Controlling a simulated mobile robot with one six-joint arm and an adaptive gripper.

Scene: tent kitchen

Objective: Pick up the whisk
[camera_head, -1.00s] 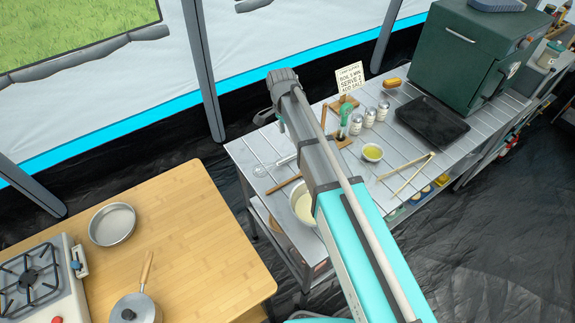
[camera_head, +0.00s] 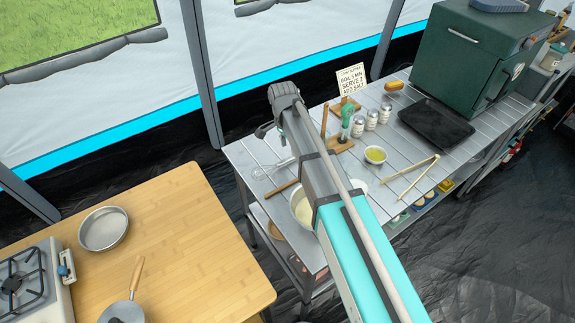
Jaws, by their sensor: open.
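The whisk (camera_head: 270,170) lies on the slatted metal table (camera_head: 240,153) near its left end. Its wire loops point left, and its handle end runs toward my arm. My gripper (camera_head: 264,130) shows only in part, at the far end of my arm, past the whisk in the picture. It is open, and no object shows in it. My arm hides much of the gripper and part of the table. I cannot tell the gripper's height above the table.
A wooden stand (camera_head: 340,144), shakers (camera_head: 371,119), a yellow-filled bowl (camera_head: 375,155), tongs (camera_head: 411,177) and a dark tray (camera_head: 436,122) lie right. A wooden counter (camera_head: 190,235) stands left.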

